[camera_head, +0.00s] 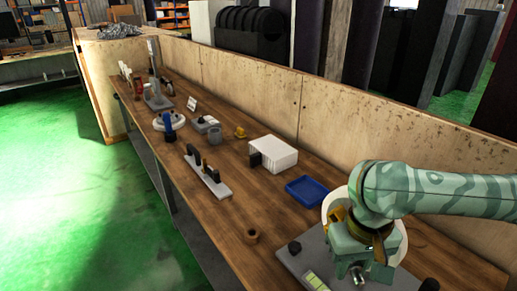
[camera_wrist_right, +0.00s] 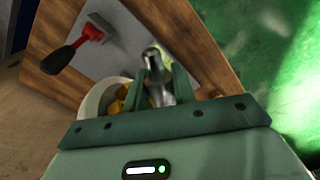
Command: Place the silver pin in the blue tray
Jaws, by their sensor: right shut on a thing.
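My right gripper (camera_head: 358,270) hangs over the near end of the wooden bench. In the right wrist view my right gripper (camera_wrist_right: 160,85) is shut on the silver pin (camera_wrist_right: 155,62), which stands up between its two fingers. In the head view the pin is hardly visible, only a small shiny bit at the fingertips. The blue tray (camera_head: 307,191) lies flat on the bench, left of and beyond my right gripper, and looks empty. The tray does not show clearly in the right wrist view. My left gripper is not in view.
A white box (camera_head: 275,152) stands just beyond the tray. A grey plate (camera_head: 318,256) lies under my right gripper, with a brown ring (camera_head: 251,236) to its left. A white round thing (camera_head: 333,205) sits behind my right wrist. A wooden wall (camera_head: 350,110) borders the bench.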

